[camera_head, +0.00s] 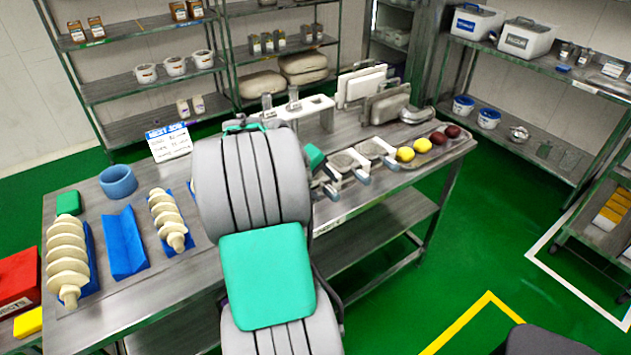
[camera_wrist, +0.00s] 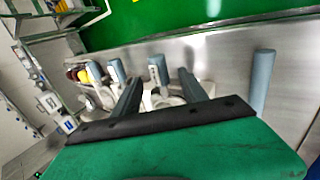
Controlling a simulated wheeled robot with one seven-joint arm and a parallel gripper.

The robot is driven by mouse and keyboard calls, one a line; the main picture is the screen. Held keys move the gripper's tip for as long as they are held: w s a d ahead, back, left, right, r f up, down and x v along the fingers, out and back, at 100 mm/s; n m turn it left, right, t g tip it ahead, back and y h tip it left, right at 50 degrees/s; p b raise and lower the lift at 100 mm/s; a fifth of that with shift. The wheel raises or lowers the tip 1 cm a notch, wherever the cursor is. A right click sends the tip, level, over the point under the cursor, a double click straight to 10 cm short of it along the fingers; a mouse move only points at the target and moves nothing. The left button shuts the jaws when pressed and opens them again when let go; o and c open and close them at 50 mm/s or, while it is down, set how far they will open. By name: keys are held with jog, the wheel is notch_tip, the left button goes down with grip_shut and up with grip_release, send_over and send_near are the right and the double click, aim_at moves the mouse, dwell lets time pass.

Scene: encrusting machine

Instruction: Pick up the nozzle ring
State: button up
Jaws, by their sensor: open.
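A thick blue ring (camera_head: 118,181), which looks like the nozzle ring, lies on the left part of the steel table (camera_head: 90,318) in the head view, near the back edge. I cannot make it out in the wrist view. In the head view my arm hides the gripper's fingers; the ring is well to the left of the arm.
Two cream screw augers (camera_head: 66,258) (camera_head: 167,219) lie in blue cradles, with an empty blue cradle (camera_head: 125,243) between them. A green block (camera_head: 68,203) and a sign (camera_head: 168,142) stand near the ring. Yellow and dark red balls (camera_head: 422,146) sit at the table's right end.

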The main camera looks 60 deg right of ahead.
aim_at(328, 190)
jog(key=x, duration=0.5)
jog(key=shift+p, duration=0.35)
jog(key=shift+r, duration=0.1)
grip_shut()
